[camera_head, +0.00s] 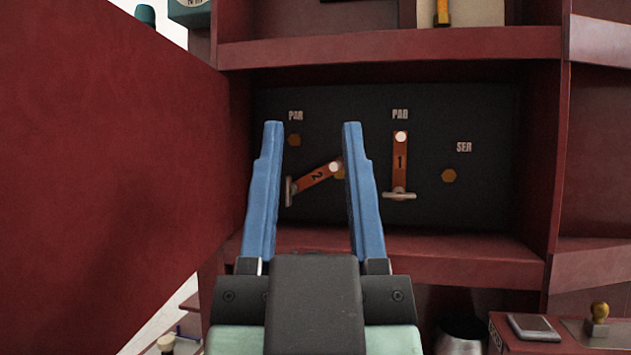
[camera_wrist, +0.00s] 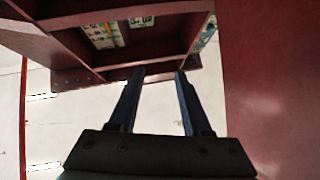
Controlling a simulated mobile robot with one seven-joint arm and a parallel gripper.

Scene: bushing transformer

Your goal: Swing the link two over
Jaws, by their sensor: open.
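Link two (camera_head: 317,176) is an orange bar marked 2 on the dark panel. It lies tilted, with a white round end at its upper right and a pale crossbar handle (camera_head: 289,190) at its lower left. My gripper (camera_head: 312,124) is open, its blue fingers pointing at the panel; in the head view the link shows between them. The right finger hides a little beside the white end. I cannot tell how far the fingertips are from the panel. The wrist view shows the open fingers (camera_wrist: 158,73) but not the link.
Link one (camera_head: 400,162) hangs upright under a label, its handle at the bottom. Hexagonal contacts sit under PAR (camera_head: 294,140) and SER (camera_head: 449,176). A red door (camera_head: 110,150) fills the left; red shelves (camera_head: 390,48) frame the dark panel (camera_head: 470,110). A metal bin (camera_head: 460,335) stands below.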

